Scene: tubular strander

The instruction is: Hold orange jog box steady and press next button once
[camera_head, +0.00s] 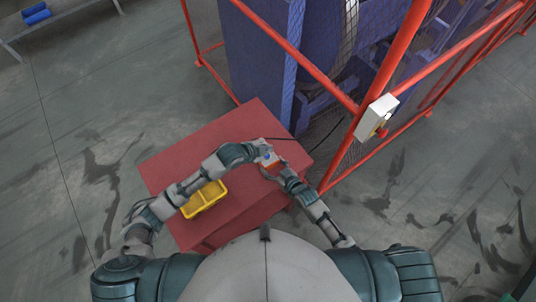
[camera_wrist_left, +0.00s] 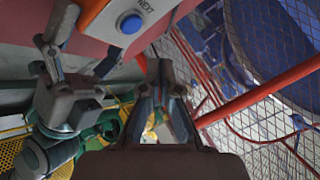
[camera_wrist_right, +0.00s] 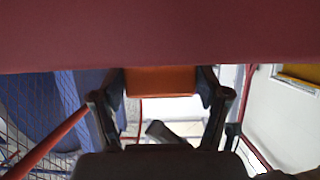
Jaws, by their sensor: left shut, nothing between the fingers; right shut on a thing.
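The orange jog box (camera_head: 270,168) is over the red table, near its right side. In the left wrist view its pale face (camera_wrist_left: 112,22) carries a round blue button (camera_wrist_left: 130,22) under the label NEXT. My right gripper (camera_wrist_right: 162,85) is shut on the box, with the orange body (camera_wrist_right: 160,80) between its fingers; it also shows at the left of the left wrist view. My left gripper (camera_wrist_left: 163,72) is shut and empty, its fingertips close to the box's button face. Whether it touches the button cannot be told; the button looks uncovered. In the head view the left hand (camera_head: 262,150) partly hides the box.
The red table (camera_head: 175,160) holds a yellow bin (camera_head: 203,198) left of the box. A red-framed mesh fence (camera_head: 350,160) and blue machine (camera_head: 255,60) stand behind and right. A grey control box (camera_head: 375,117) hangs on the fence. The table's left part is clear.

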